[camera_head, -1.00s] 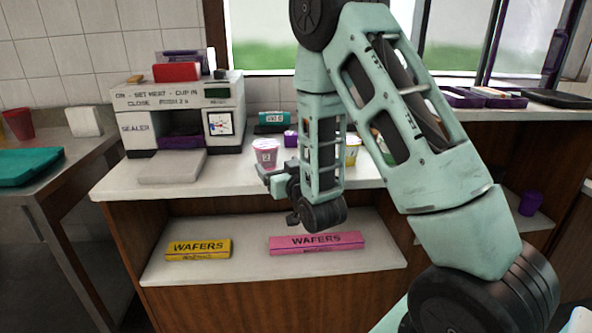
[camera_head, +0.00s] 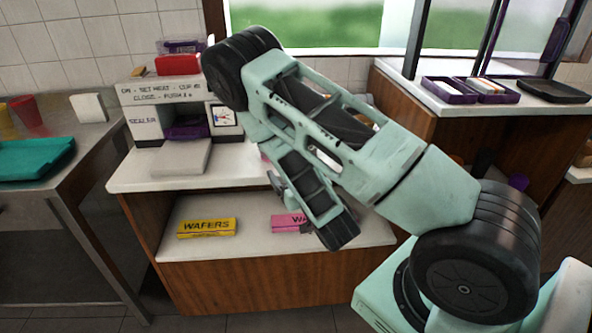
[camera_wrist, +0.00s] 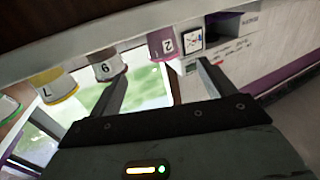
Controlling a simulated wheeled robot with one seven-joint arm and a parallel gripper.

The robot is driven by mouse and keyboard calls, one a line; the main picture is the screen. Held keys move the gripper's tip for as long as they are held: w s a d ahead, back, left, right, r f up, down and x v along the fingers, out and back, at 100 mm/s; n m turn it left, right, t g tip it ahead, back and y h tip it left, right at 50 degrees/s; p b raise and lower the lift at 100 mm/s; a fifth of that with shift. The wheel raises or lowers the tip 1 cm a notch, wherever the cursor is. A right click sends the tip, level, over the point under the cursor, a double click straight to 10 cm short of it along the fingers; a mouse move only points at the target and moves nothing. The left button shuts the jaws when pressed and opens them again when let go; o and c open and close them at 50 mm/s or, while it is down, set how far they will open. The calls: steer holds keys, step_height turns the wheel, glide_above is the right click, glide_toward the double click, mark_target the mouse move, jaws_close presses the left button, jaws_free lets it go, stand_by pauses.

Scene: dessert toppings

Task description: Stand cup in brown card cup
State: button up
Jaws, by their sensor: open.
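My gripper (camera_wrist: 163,69) is open and empty in the wrist view, its two fingers apart. That view is upside down and tilted. A white and pink cup marked 2 (camera_wrist: 164,43) shows beyond the gap between the fingers. A pale cup with a brownish band, marked 6 or 9 (camera_wrist: 107,65), is beyond the left finger; I cannot tell whether it is the brown card cup. A yellow-banded cup (camera_wrist: 54,86) stands further left. In the head view my arm hides nearly all the cups and most of my gripper.
The sealer (camera_head: 141,123) stands on the counter (camera_head: 130,181) at left, with a grey plate (camera_head: 181,157) in front. Yellow (camera_head: 207,228) and pink (camera_head: 287,222) wafer boxes lie on the shelf below. A teal tray (camera_head: 36,157) is on the left table. Purple trays (camera_head: 448,90) are at right.

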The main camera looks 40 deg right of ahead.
steer(key=shift+p+v, duration=1.05)
steer(key=shift+v, duration=0.1)
